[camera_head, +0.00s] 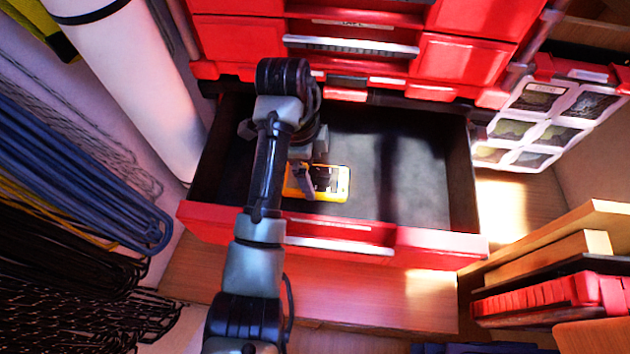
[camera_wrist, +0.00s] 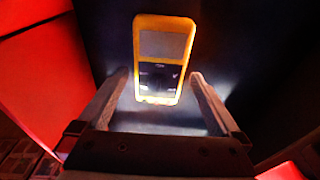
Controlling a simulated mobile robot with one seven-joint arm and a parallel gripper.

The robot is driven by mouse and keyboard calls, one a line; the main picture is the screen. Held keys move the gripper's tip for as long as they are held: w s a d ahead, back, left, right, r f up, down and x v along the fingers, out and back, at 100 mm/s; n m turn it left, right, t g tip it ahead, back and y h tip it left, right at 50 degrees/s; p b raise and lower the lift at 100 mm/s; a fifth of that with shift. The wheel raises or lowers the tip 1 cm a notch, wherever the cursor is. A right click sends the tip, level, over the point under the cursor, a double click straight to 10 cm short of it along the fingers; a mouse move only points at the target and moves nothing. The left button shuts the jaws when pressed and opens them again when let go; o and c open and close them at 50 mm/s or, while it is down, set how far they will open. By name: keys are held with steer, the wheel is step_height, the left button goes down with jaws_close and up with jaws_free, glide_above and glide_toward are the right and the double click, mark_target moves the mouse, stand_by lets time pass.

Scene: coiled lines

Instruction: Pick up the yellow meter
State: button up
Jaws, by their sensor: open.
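The yellow meter (camera_head: 331,183) lies in the open red drawer, near the drawer's front wall. My arm and gripper partly cover its left side in the head view. In the wrist view the meter (camera_wrist: 163,62) shows whole, with a grey screen and a dark lower face. My gripper (camera_wrist: 158,88) is open and empty in the wrist view, one finger to each side of the meter's lower end. In the head view my gripper (camera_head: 303,180) is over the meter's left part. I cannot tell how high it is above the meter.
The red cabinet (camera_head: 350,45) stands behind. Coiled lines (camera_head: 80,180) hang at the left. Wooden boards (camera_head: 550,245) and a red case (camera_head: 550,297) are at the right.

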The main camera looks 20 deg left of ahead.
mark_target(314, 178)
steer(key=shift+d+f, duration=0.15)
steer(key=shift+f, duration=1.15)
steer(key=c, duration=1.2)
step_height(314, 178, up, 9)
steer(key=p, duration=0.3)
steer(key=shift+f, duration=0.15)
steer(key=shift+c, duration=0.2)
steer(key=shift+r+p, duration=0.75)
steer(key=shift+p, duration=0.1)
